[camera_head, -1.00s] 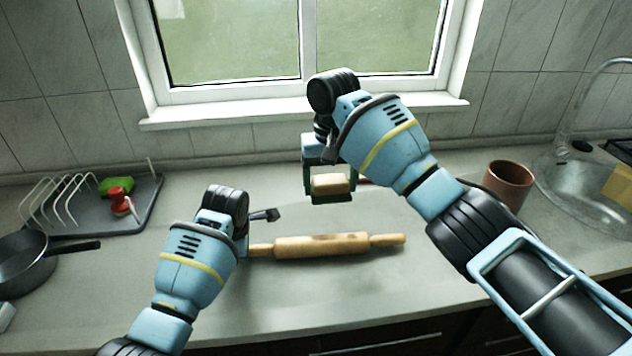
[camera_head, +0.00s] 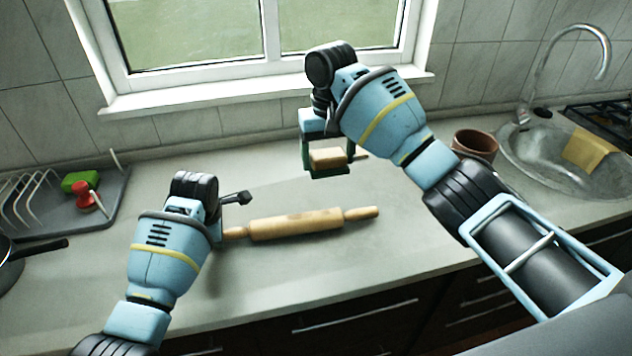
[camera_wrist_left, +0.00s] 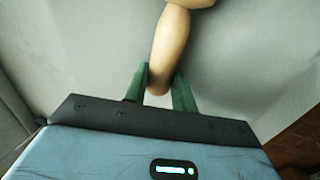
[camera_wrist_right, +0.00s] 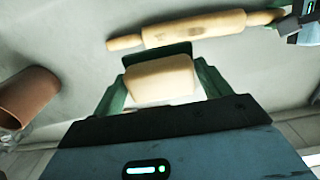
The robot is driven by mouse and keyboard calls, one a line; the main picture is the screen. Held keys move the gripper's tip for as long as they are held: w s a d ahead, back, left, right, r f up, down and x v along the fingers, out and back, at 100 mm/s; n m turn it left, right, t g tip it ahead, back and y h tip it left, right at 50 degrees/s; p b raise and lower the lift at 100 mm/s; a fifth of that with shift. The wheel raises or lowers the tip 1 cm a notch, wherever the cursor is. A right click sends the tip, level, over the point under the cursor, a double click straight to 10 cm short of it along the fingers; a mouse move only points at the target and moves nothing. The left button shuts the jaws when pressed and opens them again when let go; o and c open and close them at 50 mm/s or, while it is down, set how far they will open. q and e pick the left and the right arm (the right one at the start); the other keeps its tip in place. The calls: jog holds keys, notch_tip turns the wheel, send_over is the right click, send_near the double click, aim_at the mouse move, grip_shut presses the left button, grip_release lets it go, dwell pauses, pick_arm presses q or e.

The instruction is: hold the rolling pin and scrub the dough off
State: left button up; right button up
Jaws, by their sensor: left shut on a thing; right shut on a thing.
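The wooden rolling pin (camera_head: 298,226) is low over or on the counter, lengthwise across the head view. A faint darker patch shows on its barrel in the right wrist view (camera_wrist_right: 190,30). My left gripper (camera_wrist_left: 160,85) is shut on the pin's left handle (camera_wrist_left: 163,70); the left arm hides that grip in the head view. My right gripper (camera_head: 328,165) is shut on a pale block-shaped scrubber (camera_head: 327,158), also in the right wrist view (camera_wrist_right: 160,80). The scrubber is beyond the pin, apart from it; its underside is hidden.
A grey dish rack (camera_head: 122,190) with a green sponge (camera_head: 80,181) and red-knobbed item (camera_head: 86,197) stands left. A dark pan (camera_head: 8,270) is at the left edge. A brown pot (camera_head: 475,143) and sink (camera_head: 530,165) with a yellow cloth (camera_head: 590,148) are right. Front counter is clear.

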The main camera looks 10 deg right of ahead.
aim_at(327, 213)
jog(key=shift+a, duration=0.1)
jog(key=a, duration=1)
jog(key=shift+d+f, duration=0.1)
jog(key=shift+f, duration=4.95)
jog(key=shift+f, duration=1.5)
jog(key=shift+s+d+r, duration=0.1)
jog(key=shift+s+d, duration=0.05)
jog(key=shift+d, duration=2.4)
jog(key=shift+s+d, duration=0.15)
jog(key=shift+d, duration=2.35)
jog(key=shift+f, duration=0.2)
